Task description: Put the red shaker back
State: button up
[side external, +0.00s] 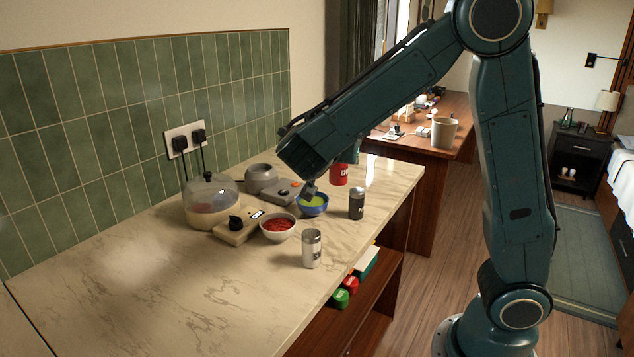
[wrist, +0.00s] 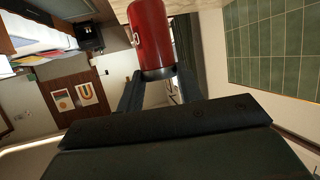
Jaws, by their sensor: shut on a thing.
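The red shaker (wrist: 152,35) fills the top middle of the wrist view, between the two fingers of my gripper (wrist: 158,80), which is shut on it. In the side view the red shaker (side external: 339,175) looks upright, with white lettering, just right of my forearm's end, which hides part of it. My fingers on it are mostly hidden there. I cannot tell whether its base touches the counter. A black shaker (side external: 356,205) and a silver shaker (side external: 312,248) stand on the counter nearer the camera.
On the marble counter (side external: 150,300) are a blue bowl (side external: 313,208) with green content, a white bowl (side external: 278,231) with red content, a domed cooker (side external: 211,203) and a grey cooker (side external: 262,178). Red and green containers (side external: 340,298) sit on the shelf below. The front-left counter is clear.

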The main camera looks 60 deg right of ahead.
notch_tip(320, 180, down, 11)
dwell(0.4)
jog(key=shift+f, duration=0.15)
jog(key=shift+f, duration=1.8)
jog(key=o, duration=1)
jog(key=shift+f, duration=0.1)
jog(key=shift+o, duration=0.2)
jog(key=v, duration=1.2)
